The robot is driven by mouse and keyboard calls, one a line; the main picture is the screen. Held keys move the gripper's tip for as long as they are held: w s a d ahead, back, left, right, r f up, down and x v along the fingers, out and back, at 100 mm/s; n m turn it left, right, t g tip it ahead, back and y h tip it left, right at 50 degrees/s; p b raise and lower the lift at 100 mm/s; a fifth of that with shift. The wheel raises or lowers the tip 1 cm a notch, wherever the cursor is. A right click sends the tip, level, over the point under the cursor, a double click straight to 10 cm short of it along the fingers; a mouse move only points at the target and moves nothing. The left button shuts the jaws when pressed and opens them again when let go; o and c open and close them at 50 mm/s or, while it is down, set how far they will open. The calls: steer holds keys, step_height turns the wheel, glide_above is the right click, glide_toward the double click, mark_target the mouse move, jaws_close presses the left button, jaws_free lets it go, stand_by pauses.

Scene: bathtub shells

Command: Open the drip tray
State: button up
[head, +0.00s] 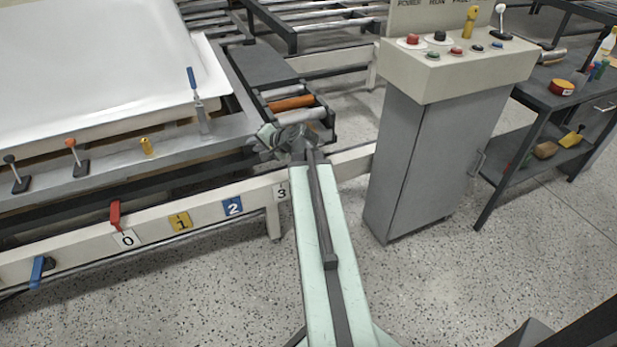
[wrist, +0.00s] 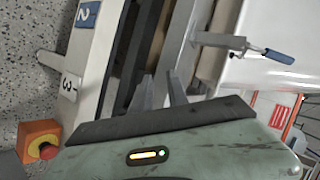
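I cannot pick out a drip tray for sure in either view. My gripper (head: 285,138) is at the right end of the machine's front frame, near the label 3 (head: 282,192) and the rollers. In the wrist view its two grey fingers (wrist: 160,90) stand apart with nothing seen between them. They point toward the frame, with dark gaps and a roller beyond. The blue-handled clamp (head: 191,78) stands on the frame left of my gripper; it also shows in the wrist view (wrist: 278,56).
A white sheet (head: 100,60) lies on the machine bed. Levers and labels 0, 1 and 2 (head: 232,206) line the front beam. A grey control cabinet (head: 430,150) stands to the right, with a dark workbench (head: 550,105) beyond. Speckled floor (head: 470,290) is open in front.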

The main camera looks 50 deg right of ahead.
steer(key=s+d+f+m+t+h+b, duration=0.1)
steer(key=s+d+f+m+h+b, duration=0.15)
steer(key=d+f+b, duration=0.35)
steer(key=s+d+f+m+t+h+b, duration=0.1)
steer(key=s+d+f+m+h+b, duration=0.2)
steer(key=d, duration=0.5)
steer(key=s+d+f+m+t+h+b, duration=0.1)
steer(key=s+d+f+m+b, duration=0.2)
steer(key=d+b, duration=0.35)
steer(key=b+x, duration=0.1)
steer(key=x, duration=0.6)
steer(key=shift+w+d, duration=0.15)
steer(key=shift+d, duration=0.05)
steer(key=shift+r, duration=0.1)
jaws_close()
